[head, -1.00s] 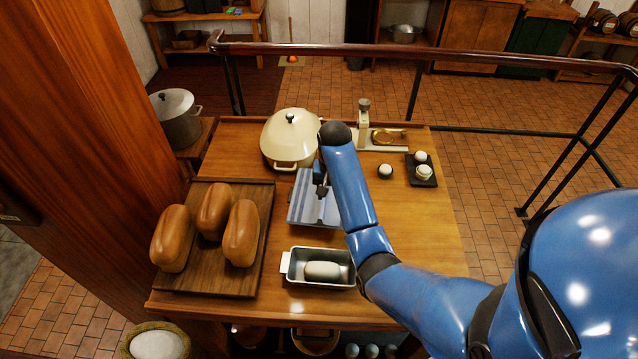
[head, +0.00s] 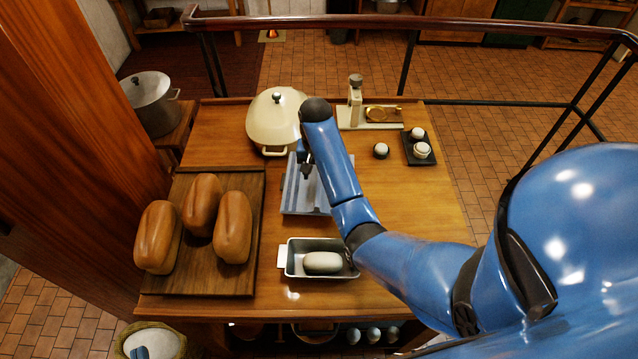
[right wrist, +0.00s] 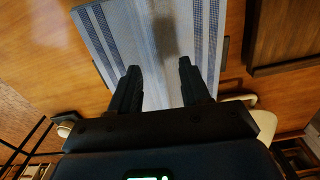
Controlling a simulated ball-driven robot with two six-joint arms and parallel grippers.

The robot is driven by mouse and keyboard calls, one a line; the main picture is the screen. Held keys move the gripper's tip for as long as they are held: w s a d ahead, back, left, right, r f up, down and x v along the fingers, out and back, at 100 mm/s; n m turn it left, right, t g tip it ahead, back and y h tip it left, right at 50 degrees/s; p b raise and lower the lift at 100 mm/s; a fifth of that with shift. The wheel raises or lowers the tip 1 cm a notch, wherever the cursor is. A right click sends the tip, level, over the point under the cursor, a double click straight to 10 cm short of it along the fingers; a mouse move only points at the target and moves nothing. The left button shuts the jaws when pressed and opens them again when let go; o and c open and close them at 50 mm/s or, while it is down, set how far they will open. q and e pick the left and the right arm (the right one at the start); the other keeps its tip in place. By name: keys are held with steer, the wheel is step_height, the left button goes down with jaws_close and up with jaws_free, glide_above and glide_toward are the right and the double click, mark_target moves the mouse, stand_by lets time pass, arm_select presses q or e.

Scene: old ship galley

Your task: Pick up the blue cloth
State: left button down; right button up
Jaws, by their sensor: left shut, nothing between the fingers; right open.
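I cannot tell whether the fingertips touch the cloth. The right arm hides part of the cloth's right side. My left gripper's fingers are not seen.
A cream lidded pot (head: 277,125) stands just behind the cloth. A metal loaf tin (head: 291,270) with pale dough sits in front. A board (head: 192,282) with loaves is at left. A scale (head: 355,100) and a dark tray (head: 413,158) stand at back right.

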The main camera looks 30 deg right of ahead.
mark_target(318, 183)
steer(key=shift+w+d+f+p, duration=0.1)
steer(key=shift+d+f+p, duration=0.1)
steer(key=shift+f+p, duration=0.25)
steer(key=f, duration=0.2)
steer(key=f+p, duration=0.1)
steer(key=shift+d, duration=0.25)
steer(key=shift+f, duration=0.7)
steer(key=shift+c, duration=0.3)
steer(key=shift+r, duration=0.1)
jaws_close()
